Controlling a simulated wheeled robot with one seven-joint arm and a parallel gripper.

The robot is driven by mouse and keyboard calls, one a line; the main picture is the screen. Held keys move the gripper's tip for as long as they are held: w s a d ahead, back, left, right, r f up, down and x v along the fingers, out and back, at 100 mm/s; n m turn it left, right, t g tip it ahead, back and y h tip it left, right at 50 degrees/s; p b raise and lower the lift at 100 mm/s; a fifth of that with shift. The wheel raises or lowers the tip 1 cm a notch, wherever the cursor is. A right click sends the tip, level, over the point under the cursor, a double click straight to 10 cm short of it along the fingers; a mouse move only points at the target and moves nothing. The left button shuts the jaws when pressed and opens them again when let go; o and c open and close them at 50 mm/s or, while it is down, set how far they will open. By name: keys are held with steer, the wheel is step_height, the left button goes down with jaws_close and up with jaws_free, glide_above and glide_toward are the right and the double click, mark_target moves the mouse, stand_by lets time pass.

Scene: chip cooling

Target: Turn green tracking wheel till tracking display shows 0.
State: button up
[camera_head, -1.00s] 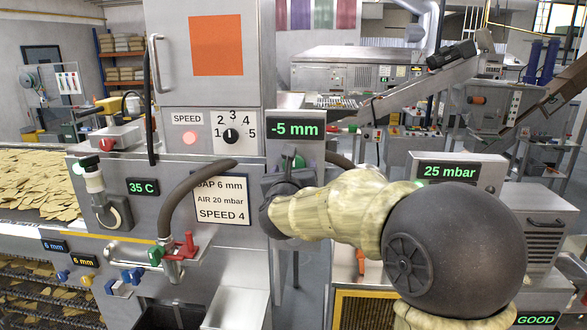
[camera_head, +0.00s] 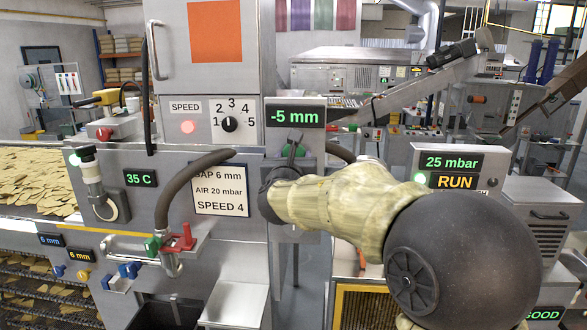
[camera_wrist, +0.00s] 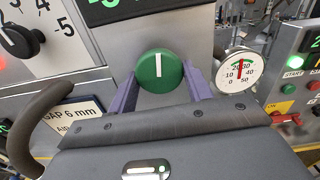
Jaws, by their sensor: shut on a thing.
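The green tracking wheel (camera_wrist: 158,72) is on a grey panel in the wrist view, with its white mark pointing straight up. In the head view the wheel (camera_head: 301,151) shows only in part behind my gripper. My gripper (camera_wrist: 160,84) has one purple finger on each side of the wheel and is shut on it. The display (camera_head: 295,117) just above the wheel reads -5 mm in green. In the wrist view only the lower edge of this display shows.
A round gauge (camera_wrist: 239,70) sits close to the right of the wheel. A curved dark hose handle (camera_head: 176,190) and a settings sign (camera_head: 220,193) are to the left. The speed knob (camera_head: 230,124) is up and left. A 25 mbar display (camera_head: 451,162) with RUN below is right.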

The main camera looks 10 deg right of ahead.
steer(key=shift+w+a+m+b, duration=0.1)
steer(key=shift+a+m+b, duration=0.05)
steer(key=shift+m+b, duration=4.25)
steer(key=shift+a+m+b, duration=0.1)
steer(key=shift+m+b, duration=3.6)
steer(key=shift+b, duration=1.25)
steer(key=o, duration=1)
steer(key=shift+r, duration=0.1)
